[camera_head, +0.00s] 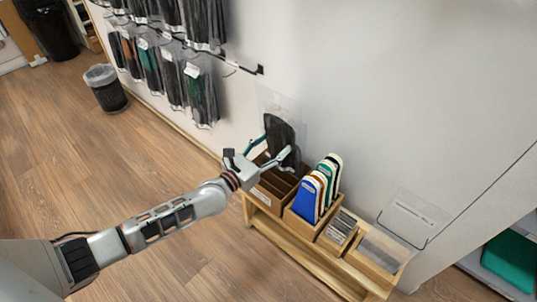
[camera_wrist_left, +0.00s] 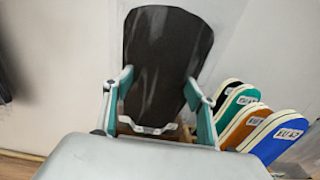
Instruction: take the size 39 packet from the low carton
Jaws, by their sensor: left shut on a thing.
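My left gripper (camera_head: 272,156) is shut on a clear packet (camera_head: 281,132) with a black insole inside. The packet stands upright between the fingers, above the low brown carton (camera_head: 268,197) at the left end of the wooden bench. In the left wrist view the black insole (camera_wrist_left: 163,60) rises between the two green-sided fingers of my gripper (camera_wrist_left: 158,105). No size label on this packet can be read. The carton's slots are partly hidden by my gripper. My right gripper is not in view.
Next to the carton, a box holds several coloured insoles (camera_head: 306,200), blue at the front. A box of cards (camera_head: 341,227) and a clear-topped box (camera_head: 378,257) stand further right on the bench (camera_head: 283,238). Packets hang from wall rails (camera_head: 203,92).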

